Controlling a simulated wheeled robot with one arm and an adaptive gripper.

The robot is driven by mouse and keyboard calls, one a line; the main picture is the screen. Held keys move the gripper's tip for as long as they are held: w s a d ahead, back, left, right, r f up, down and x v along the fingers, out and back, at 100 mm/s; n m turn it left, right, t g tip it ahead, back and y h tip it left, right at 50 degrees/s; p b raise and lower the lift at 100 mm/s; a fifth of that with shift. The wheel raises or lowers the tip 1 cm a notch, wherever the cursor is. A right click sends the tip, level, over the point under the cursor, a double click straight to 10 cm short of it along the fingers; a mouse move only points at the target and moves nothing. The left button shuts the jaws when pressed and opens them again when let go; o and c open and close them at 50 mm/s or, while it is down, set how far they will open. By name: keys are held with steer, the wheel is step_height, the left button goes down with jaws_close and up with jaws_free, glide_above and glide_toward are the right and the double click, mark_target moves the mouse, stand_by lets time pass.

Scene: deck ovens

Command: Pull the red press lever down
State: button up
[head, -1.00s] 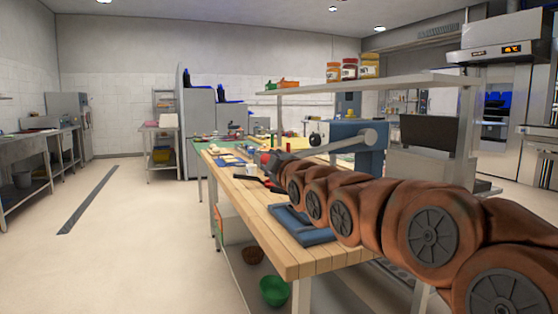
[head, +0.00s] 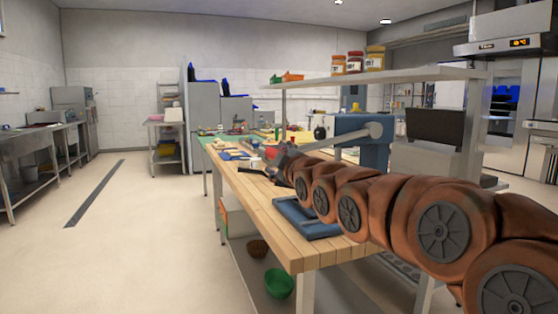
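The blue press (head: 362,148) stands on the wooden worktable. A grey bar (head: 340,140) runs from its round pivot down to the left. A small red part (head: 270,152) shows near the far end of this bar. It may be the lever's red grip, but the join is hidden behind my arm. My gripper (head: 266,174) is dark and small in the view, close beside and just below the red part. I cannot tell whether they touch, or how far the fingers are apart. The blue press base (head: 300,217) shows on the near side of my arm.
The worktable (head: 262,212) has several small items toward its far end. A shelf (head: 400,77) with jars (head: 355,62) stands above it. A green bowl (head: 279,284) sits on the lower shelf. The floor to the left is open.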

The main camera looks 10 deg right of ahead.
steer(key=s+d, duration=0.1)
steer(key=s, duration=1)
steer(key=shift+s+d, duration=0.3)
steer(key=shift+d, duration=0.1)
steer(key=s+d+f+m+g+h+p, duration=0.1)
steer(key=s+f+m+g+h+p, duration=0.2)
steer(key=s+f+m+g+p, duration=0.7)
steer(key=s+m+g+p, duration=0.3)
steer(key=s+g+p, duration=0.6)
steer(key=s+p, duration=0.7)
steer(key=s, duration=1.1)
steer(key=shift+f+m+g, duration=0.2)
steer(key=shift+m+g, duration=0.1)
